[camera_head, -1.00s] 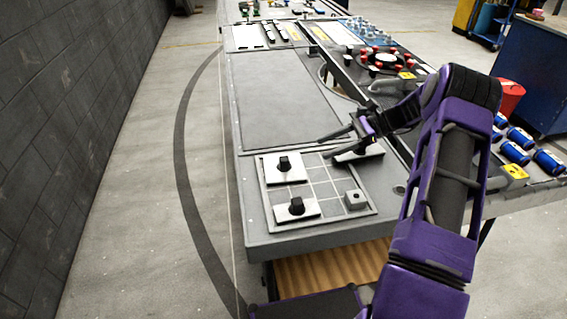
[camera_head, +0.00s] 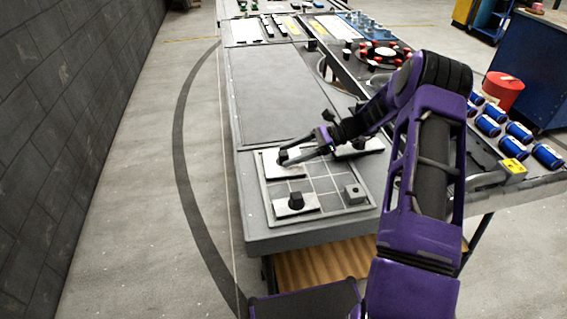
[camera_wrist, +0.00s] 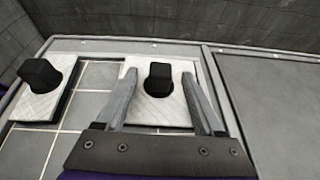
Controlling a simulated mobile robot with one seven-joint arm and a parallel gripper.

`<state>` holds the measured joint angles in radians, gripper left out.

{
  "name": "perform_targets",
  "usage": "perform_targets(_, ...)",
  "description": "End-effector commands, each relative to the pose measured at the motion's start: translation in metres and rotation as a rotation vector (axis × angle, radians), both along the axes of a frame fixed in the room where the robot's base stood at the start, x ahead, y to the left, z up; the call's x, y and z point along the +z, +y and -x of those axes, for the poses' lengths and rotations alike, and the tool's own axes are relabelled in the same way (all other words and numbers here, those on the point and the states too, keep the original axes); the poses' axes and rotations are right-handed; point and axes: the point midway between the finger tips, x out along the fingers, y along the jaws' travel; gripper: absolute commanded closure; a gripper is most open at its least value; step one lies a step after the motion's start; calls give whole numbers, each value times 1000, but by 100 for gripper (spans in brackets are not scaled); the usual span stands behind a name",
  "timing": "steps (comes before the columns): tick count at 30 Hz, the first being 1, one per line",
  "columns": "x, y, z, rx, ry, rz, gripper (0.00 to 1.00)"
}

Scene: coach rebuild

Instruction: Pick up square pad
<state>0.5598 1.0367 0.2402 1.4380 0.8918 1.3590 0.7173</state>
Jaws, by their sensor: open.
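A white square pad (camera_head: 284,172) with a black knob on top lies in the upper-left part of the gridded tray (camera_head: 330,213). In the wrist view the same pad (camera_wrist: 152,113) is between my fingers, its black knob (camera_wrist: 158,78) standing up in the middle. My gripper (camera_head: 283,158) is open, with one finger on each side of the knob, over the pad's side margins. It also shows in the wrist view (camera_wrist: 160,92). I cannot tell whether the fingers touch the pad. A second white pad (camera_head: 308,206) with a black knob lies nearer in the tray, at left in the wrist view (camera_wrist: 42,106).
Another dark-topped piece (camera_head: 362,147) lies beyond the tray's right side, partly behind my arm. A bare grey panel (camera_head: 275,95) lies behind the tray.

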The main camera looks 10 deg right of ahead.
Motion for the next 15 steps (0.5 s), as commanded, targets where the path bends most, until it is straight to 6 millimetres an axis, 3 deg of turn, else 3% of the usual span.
perform_targets(3,0,-1,0,0,0,0,32)
perform_targets(15,0,-1,0,0,0,1,100)
